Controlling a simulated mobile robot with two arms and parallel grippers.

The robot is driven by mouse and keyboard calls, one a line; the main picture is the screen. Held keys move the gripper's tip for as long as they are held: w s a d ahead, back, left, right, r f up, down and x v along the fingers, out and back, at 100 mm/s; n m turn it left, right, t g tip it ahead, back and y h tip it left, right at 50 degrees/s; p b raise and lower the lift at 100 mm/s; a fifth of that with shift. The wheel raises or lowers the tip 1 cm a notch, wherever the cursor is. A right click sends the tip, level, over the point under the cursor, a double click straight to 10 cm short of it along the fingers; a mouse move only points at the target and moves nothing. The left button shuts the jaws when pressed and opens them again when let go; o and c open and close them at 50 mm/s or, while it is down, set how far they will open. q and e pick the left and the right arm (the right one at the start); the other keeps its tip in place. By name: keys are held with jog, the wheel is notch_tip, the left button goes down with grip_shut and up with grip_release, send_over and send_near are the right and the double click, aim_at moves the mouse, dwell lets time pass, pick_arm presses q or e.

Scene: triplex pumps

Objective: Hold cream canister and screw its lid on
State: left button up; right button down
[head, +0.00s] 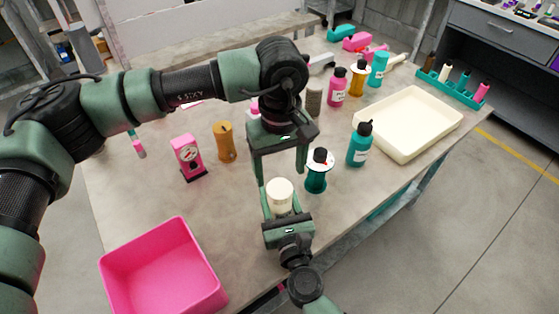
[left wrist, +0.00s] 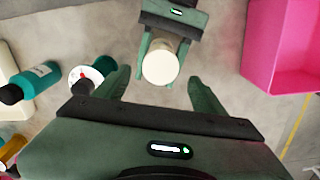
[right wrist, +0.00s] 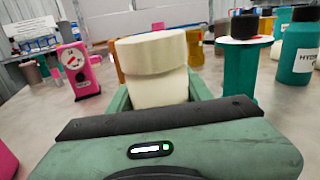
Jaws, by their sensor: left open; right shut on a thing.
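The cream canister (head: 279,203) stands upright in my right gripper (head: 279,214), which is shut on its body. In the right wrist view, a wider cream lid (right wrist: 152,52) sits on top of the canister body (right wrist: 160,92). How far it is threaded I cannot tell. My left gripper (head: 280,178) points down over the canister, fingers open. In the left wrist view, the round lid top (left wrist: 160,67) lies just beyond the open fingertips, between them and apart from both.
A teal spool-like part (head: 317,178) with a white flange stands close right of the canister. A teal bottle (head: 360,146) and a cream tray (head: 408,122) are further right. A pink bin (head: 160,272) is at front left; a pink gauge (head: 188,156) and an orange canister (head: 224,142) stand behind it.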

pick_arm(q)
jog(key=n, duration=0.4)
jog(key=shift+r+n, duration=0.1)
jog(key=shift+n, duration=0.3)
jog(key=n, duration=0.4)
jog(key=shift+r, duration=0.15)
jog(key=n, duration=0.5)
jog(key=shift+r, duration=0.1)
jog(key=n, duration=0.4)
jog(key=shift+r, duration=0.1)
jog(key=n, duration=0.4)
jog(key=shift+r+n, duration=0.1)
jog(key=shift+n, duration=0.3)
jog(key=n, duration=0.4)
jog(key=shift+r+n, duration=0.15)
jog(key=shift+n, duration=0.15)
jog(key=n, duration=0.3)
jog(key=shift+r+n, duration=0.1)
jog(key=shift+n, duration=0.2)
jog(key=n, duration=0.3)
jog(key=shift+r+n, duration=0.1)
jog(key=shift+n, duration=0.3)
